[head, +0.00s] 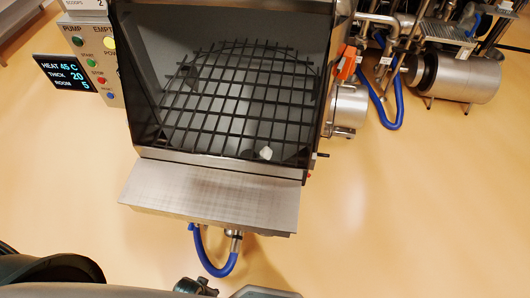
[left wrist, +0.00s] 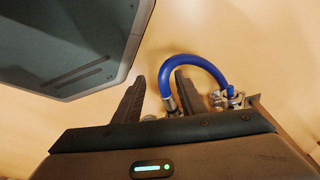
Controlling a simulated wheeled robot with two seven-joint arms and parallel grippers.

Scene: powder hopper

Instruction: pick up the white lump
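The white lump (head: 265,153) is a small pale piece at the near right part of the dark grid (head: 235,100) inside the hopper (head: 145,75). Whether it rests on the bars or is caught between them I cannot tell. My left gripper (left wrist: 159,77) shows in the left wrist view with its two dark fingers apart and nothing between them. It is away from the lump, which is not in that view. In the head view I cannot make out the left fingers. My right gripper is not in view.
A steel shelf (head: 210,200) juts out along the hopper's near edge. A blue hose (head: 215,270) loops below it and also shows beyond my left fingers (left wrist: 205,63). A control panel (head: 92,60) stands left; a steel cylinder (head: 465,78) lies right.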

